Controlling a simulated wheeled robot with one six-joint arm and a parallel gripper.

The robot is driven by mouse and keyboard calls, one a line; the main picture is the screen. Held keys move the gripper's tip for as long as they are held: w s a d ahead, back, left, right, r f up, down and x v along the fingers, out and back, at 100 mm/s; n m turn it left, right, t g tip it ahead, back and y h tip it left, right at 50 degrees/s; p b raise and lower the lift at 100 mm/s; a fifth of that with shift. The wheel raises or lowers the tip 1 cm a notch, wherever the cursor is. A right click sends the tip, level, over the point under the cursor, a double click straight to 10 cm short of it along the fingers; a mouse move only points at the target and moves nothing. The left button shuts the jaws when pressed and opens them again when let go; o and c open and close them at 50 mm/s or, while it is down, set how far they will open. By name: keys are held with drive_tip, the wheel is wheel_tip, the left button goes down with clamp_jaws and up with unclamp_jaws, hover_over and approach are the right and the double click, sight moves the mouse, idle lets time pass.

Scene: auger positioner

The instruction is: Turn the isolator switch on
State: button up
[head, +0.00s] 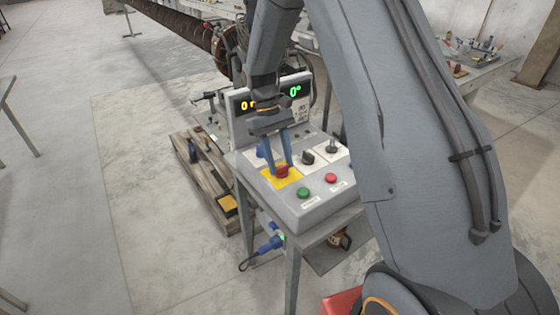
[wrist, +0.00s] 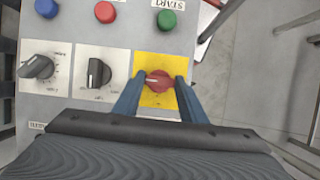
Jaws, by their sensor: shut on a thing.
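The isolator switch is a red rotary knob (wrist: 160,79) on a yellow plate (wrist: 150,97) of the control panel. It also shows in the head view as a red knob (head: 282,171) on the yellow square. My gripper (wrist: 160,88) is over it, with one blue finger on each side of the knob, shut on it. In the head view my gripper (head: 279,166) reaches down onto the panel from above. The knob's pointer mark is too small to read.
Beside the knob are two black rotary knobs (wrist: 98,73) (wrist: 37,67) on white plates. Green (wrist: 166,20), red (wrist: 105,12) and blue (wrist: 46,8) buttons sit along one edge. A display (head: 270,98) stands behind the panel. A wooden pallet (head: 200,170) lies on the left.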

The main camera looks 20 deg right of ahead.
drive_tip(key=o, duration=1.1)
drive_tip(key=b+v, duration=0.2)
drive_tip(key=v, duration=0.6)
drive_tip(key=shift+d, duration=0.15)
